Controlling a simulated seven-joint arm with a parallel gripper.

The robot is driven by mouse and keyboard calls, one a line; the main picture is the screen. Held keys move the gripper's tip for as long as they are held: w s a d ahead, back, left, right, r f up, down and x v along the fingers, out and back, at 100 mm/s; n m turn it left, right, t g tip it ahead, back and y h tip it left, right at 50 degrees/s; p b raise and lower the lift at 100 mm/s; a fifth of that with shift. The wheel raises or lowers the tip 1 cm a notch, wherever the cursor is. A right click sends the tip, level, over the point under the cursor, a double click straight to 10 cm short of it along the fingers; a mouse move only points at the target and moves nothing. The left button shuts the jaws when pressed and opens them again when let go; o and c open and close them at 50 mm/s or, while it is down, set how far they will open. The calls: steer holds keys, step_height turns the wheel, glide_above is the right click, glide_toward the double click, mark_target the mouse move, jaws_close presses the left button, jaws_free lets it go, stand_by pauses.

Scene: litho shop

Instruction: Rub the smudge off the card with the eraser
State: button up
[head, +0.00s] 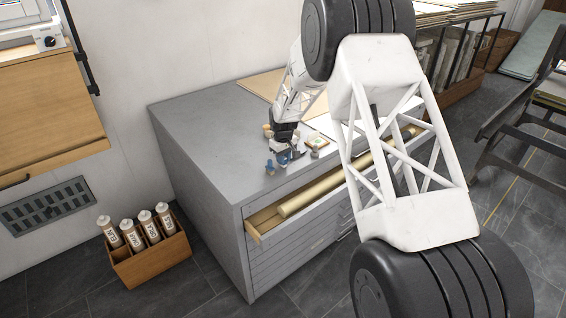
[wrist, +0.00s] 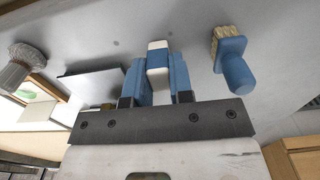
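My gripper (wrist: 158,72) has blue fingers closed on a small block, white at both ends with a blue band, which looks like the eraser (wrist: 158,46). In the head view my gripper (head: 285,153) is low over the grey cabinet top, near its front edge. A small pale card with a green patch (head: 317,142) lies just to its right. What looks like the same card shows at the left edge of the wrist view (wrist: 34,92), partly cut off and apart from the eraser. I cannot make out a smudge. Whether the eraser touches the surface is unclear.
A grey ribbed object (wrist: 22,64) and a flat grey plate (wrist: 92,86) are nearby. Below, an open drawer (head: 262,222) holds a tan roll (head: 312,193). The cabinet top's left part (head: 205,120) is clear.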

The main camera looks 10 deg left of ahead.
steer(key=shift+c, duration=0.7)
steer(key=shift+r, duration=0.2)
steer(key=shift+r, duration=2.3)
steer(key=shift+w, duration=0.1)
steer(key=w+d+r, duration=0.4)
steer(key=w+d, duration=0.8)
steer(key=w, duration=0.2)
steer(key=shift+w, duration=0.4)
